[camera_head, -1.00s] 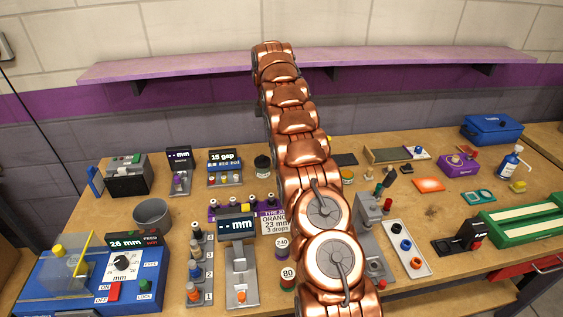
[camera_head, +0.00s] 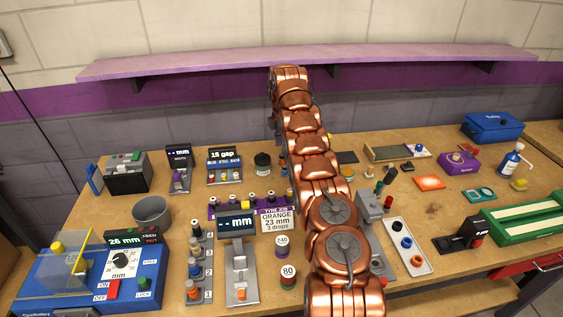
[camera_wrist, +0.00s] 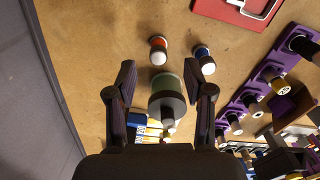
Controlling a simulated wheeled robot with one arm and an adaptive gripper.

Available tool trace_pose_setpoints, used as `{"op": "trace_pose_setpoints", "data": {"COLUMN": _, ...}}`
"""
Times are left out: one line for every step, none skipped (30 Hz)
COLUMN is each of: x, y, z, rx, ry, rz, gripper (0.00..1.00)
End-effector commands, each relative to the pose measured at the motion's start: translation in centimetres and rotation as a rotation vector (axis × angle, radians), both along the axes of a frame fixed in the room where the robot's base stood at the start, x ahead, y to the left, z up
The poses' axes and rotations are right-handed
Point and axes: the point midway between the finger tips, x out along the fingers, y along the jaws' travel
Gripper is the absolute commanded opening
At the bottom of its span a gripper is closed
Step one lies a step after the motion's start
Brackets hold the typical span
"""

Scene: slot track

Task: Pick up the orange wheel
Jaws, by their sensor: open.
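My gripper (camera_wrist: 161,68) is open in the wrist view, its fingers wide apart and nothing held. A greenish jar with a dark top (camera_wrist: 167,103) shows between the fingers; I cannot tell how far below it is. Beyond the fingertips stand a small orange piece with a white end (camera_wrist: 158,49) and a blue one (camera_wrist: 204,60). In the head view, an orange-red ring-like wheel (camera_head: 416,261) lies in a white tray (camera_head: 392,236) with a blue and a dark one. I cannot tell which orange piece is the orange wheel. My arm hides the gripper in the head view.
A purple rack (camera_wrist: 250,97) with several pegs stands right of the gripper in the wrist view. A red plate with a handle (camera_wrist: 245,8) is at the top. The head view shows a black jar (camera_head: 262,165), a grey cup (camera_head: 151,212) and a dial machine (camera_head: 122,262).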

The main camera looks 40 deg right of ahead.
Motion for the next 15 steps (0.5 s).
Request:
{"op": "trace_pose_setpoints", "data": {"x": 0.0, "y": 0.0, "z": -0.1, "rx": 0.0, "ry": -0.001, "rz": 0.001, "gripper": 0.52}}
{"op": "trace_pose_setpoints", "data": {"x": 0.0, "y": 0.0, "z": -0.1, "rx": 0.0, "ry": -0.001, "rz": 0.001, "gripper": 0.52}}
{"op": "trace_pose_setpoints", "data": {"x": 0.1, "y": 0.1, "z": -0.1, "rx": 0.0, "ry": -0.001, "rz": 0.001, "gripper": 0.52}}
{"op": "trace_pose_setpoints", "data": {"x": 0.1, "y": 0.1, "z": -0.2, "rx": 0.0, "ry": 0.0, "rz": 0.001, "gripper": 0.52}}
{"op": "trace_pose_setpoints", "data": {"x": 0.0, "y": 0.1, "z": -0.2, "rx": 0.0, "ry": 0.0, "rz": 0.001, "gripper": 0.52}}
{"op": "trace_pose_setpoints", "data": {"x": 0.0, "y": 0.0, "z": -0.4, "rx": 0.0, "ry": 0.001, "rz": 0.001, "gripper": 0.52}}
{"op": "trace_pose_setpoints", "data": {"x": 0.0, "y": 0.0, "z": -0.5, "rx": 0.0, "ry": 0.001, "rz": 0.0, "gripper": 0.52}}
{"op": "trace_pose_setpoints", "data": {"x": 0.0, "y": 0.0, "z": -0.6, "rx": 0.001, "ry": 0.001, "rz": 0.0, "gripper": 0.52}}
{"op": "trace_pose_setpoints", "data": {"x": 0.1, "y": 0.0, "z": -0.8, "rx": 0.001, "ry": 0.0, "rz": -0.001, "gripper": 0.52}}
{"op": "trace_pose_setpoints", "data": {"x": 0.1, "y": 0.0, "z": -1.0, "rx": 0.0, "ry": -0.001, "rz": -0.001, "gripper": 0.52}}
{"op": "trace_pose_setpoints", "data": {"x": 0.1, "y": 0.0, "z": -1.2, "rx": 0.0, "ry": -0.001, "rz": -0.001, "gripper": 0.52}}
{"op": "trace_pose_setpoints", "data": {"x": 0.1, "y": 0.0, "z": -1.4, "rx": 0.001, "ry": 0.0, "rz": -0.001, "gripper": 0.52}}
{"op": "trace_pose_setpoints", "data": {"x": 0.1, "y": 0.1, "z": -1.7, "rx": 0.001, "ry": 0.002, "rz": -0.001, "gripper": 0.52}}
{"op": "trace_pose_setpoints", "data": {"x": 0.1, "y": 0.1, "z": -2.0, "rx": 0.003, "ry": 0.003, "rz": 0.0, "gripper": 0.52}}
{"op": "trace_pose_setpoints", "data": {"x": 0.1, "y": 0.1, "z": -2.4, "rx": 0.003, "ry": 0.003, "rz": 0.001, "gripper": 0.52}}
